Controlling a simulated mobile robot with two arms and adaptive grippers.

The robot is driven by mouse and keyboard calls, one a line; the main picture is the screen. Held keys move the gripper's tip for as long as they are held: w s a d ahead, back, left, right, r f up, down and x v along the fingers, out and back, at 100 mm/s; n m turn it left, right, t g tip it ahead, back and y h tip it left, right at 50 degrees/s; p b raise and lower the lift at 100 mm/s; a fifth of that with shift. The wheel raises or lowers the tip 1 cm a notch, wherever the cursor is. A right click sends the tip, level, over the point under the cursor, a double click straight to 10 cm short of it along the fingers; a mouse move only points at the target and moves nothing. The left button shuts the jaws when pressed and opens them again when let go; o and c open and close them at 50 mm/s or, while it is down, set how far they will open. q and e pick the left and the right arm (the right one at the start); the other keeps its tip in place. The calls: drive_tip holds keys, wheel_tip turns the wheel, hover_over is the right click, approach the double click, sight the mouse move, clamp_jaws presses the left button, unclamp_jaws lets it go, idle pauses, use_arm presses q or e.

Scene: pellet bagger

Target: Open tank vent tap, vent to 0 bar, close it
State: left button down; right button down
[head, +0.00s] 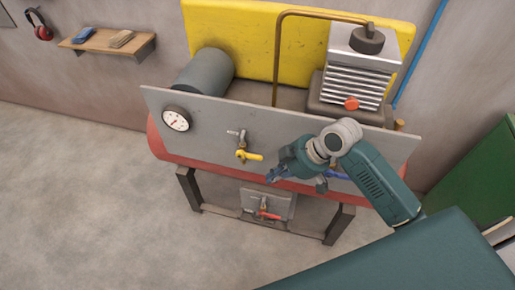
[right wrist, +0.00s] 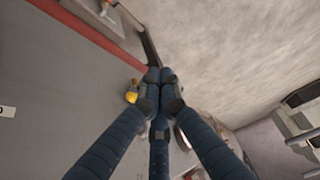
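A grey panel (head: 215,132) in front of a red tank (head: 163,150) carries a yellow-handled tap (head: 248,155), its lever pointing right. A blue-handled tap (head: 336,175) is mostly hidden behind my right arm. A red-handled tap (head: 265,213) sits on a lower plate. A round white gauge (head: 177,118) is at the panel's left; its reading is too small to tell. My right gripper (head: 272,177) is right of and below the yellow tap. In the right wrist view its fingertips (right wrist: 159,76) are together with nothing seen between them; yellow (right wrist: 131,96) shows just beside them. My left gripper is not in view.
A ribbed compressor head (head: 355,75) with a red knob (head: 351,104) and a brown pipe (head: 276,60) stand behind the panel. A dark leg frame (head: 188,188) carries the tank. A green cabinet (head: 480,165) is at right. The floor at left is clear.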

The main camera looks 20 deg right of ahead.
drive_tip(key=w+d+r+n+y, duration=0.2)
drive_tip(key=w+d+r, duration=0.2)
drive_tip(key=w+r, duration=0.5)
drive_tip(key=p, duration=0.2)
hover_over(254, 156)
drive_tip(key=shift+t, duration=0.4)
drive_tip(key=f, duration=0.5)
drive_tip(key=shift+s+d+f, duration=0.2)
drive_tip(key=shift+d+f, duration=0.15)
drive_tip(key=shift+f, duration=0.05)
wheel_tip(254, 156, down, 3)
drive_tip(key=shift+r+p, duration=0.15)
drive_tip(key=shift+p, duration=0.3)
drive_tip(key=shift+s+d+f, duration=0.1)
drive_tip(key=shift+d+f, duration=0.1)
drive_tip(key=shift+f, duration=0.6)
drive_tip(key=shift+f, duration=0.1)
drive_tip(key=shift+s+d+f+b, duration=0.1)
drive_tip(key=shift+d+f+b, duration=0.05)
drive_tip(key=shift+f+b, duration=0.55)
drive_tip(key=shift+s, duration=0.15)
drive_tip(key=shift+r, duration=0.1)
